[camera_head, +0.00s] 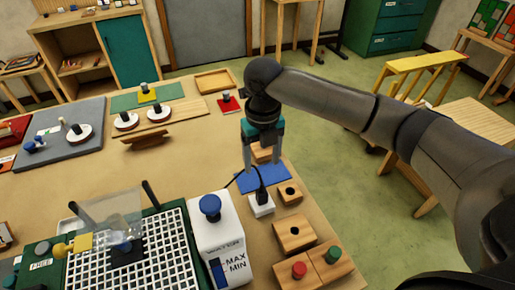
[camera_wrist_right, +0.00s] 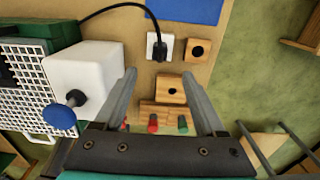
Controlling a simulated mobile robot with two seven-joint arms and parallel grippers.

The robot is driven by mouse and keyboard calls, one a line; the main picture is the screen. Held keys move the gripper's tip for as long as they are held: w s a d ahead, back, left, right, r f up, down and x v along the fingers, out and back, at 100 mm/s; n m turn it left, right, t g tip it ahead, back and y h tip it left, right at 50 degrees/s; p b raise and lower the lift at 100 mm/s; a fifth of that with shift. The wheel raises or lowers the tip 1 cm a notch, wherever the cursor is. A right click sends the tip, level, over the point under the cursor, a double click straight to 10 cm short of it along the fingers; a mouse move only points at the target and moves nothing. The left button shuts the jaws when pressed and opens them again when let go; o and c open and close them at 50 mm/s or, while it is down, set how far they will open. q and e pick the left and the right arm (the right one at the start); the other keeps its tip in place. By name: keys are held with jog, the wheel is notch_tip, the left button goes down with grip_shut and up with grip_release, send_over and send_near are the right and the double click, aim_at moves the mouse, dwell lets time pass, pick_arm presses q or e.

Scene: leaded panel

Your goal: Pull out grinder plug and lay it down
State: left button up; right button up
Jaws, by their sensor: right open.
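The black grinder plug (camera_head: 262,195) stands upright in a white socket block (camera_head: 263,209) at the right part of the table. In the right wrist view the plug (camera_wrist_right: 158,50) sits on the white socket (camera_wrist_right: 166,40), with its black cord curving left to the grinder. The grinder (camera_head: 150,248) is green with a white grid top. My right gripper (camera_head: 262,162) is open and empty, above and behind the plug in the head view. In the right wrist view the plug lies beyond the fingertips (camera_wrist_right: 160,77), not between them. My left gripper is not in view.
A blue mat (camera_head: 275,178) lies behind the socket. A white water tank (camera_head: 218,245) with a blue knob stands left of it. Wooden blocks with holes (camera_head: 294,233) stand in front and right, near the table's right edge. Bare tabletop (camera_head: 200,160) lies left of the mat.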

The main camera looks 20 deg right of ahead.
send_over(262, 191)
notch_tip(262, 191, down, 5)
jog(key=shift+s+r, duration=0.1)
jog(key=shift+s, duration=0.05)
notch_tip(262, 191, down, 8)
jog(key=shift+f+b, duration=0.25)
jog(key=shift+b, duration=0.05)
jog(key=shift+f, duration=0.45)
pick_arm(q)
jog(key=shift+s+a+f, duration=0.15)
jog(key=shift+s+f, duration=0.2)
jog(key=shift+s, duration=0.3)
pick_arm(e)
jog(key=c, duration=0.4)
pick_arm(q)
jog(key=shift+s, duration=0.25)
pick_arm(e)
grip_shut()
